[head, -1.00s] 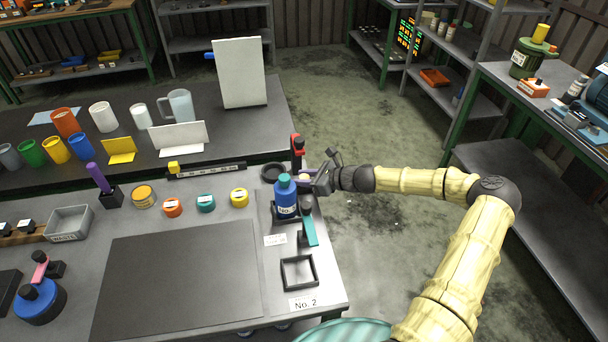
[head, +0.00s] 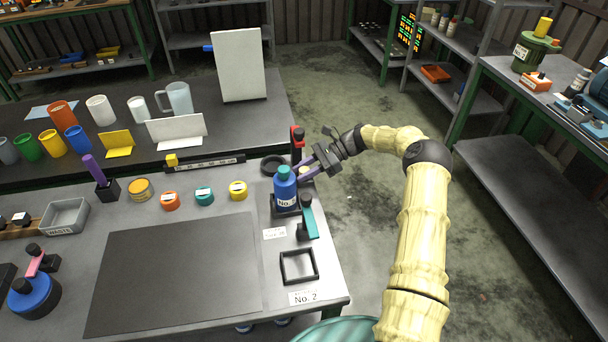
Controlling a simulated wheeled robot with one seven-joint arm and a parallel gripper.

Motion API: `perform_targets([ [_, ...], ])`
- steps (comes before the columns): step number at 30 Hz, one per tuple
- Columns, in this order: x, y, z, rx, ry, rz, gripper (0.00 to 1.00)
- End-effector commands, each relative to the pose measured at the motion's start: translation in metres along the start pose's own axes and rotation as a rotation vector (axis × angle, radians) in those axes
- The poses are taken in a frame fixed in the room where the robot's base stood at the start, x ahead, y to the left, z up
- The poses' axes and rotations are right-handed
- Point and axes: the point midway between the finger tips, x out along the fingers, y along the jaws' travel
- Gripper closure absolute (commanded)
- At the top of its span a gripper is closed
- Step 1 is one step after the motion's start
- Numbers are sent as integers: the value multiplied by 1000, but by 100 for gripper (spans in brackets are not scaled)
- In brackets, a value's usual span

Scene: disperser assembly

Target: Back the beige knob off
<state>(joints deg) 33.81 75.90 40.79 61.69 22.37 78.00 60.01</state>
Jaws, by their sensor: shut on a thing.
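A blue bottle with a teal cap (head: 285,188) and a "No." label stands upright in a dark holder at the right end of the near bench. Whether the fingers touch the bottle is not clear.
A red-topped upright (head: 297,146) stands behind my gripper, with a black ring (head: 273,166) beside it. A teal-handled clamp (head: 308,218) stands in front of the bottle. A square black frame (head: 299,266) lies nearer. The dark mat (head: 180,270) is clear.

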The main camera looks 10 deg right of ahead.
Motion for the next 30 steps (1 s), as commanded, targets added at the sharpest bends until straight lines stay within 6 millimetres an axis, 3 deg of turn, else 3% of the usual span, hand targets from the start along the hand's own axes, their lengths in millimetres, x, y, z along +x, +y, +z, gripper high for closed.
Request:
perform_targets([
  [12, 2, 0, -2, -71, 1, 168, 93],
  [28, 1, 0, 0, -80, -1, 191, 93],
  [29, 1, 0, 0, -80, -1, 191, 67],
  [30, 1, 0, 0, -79, -1, 191, 59],
])
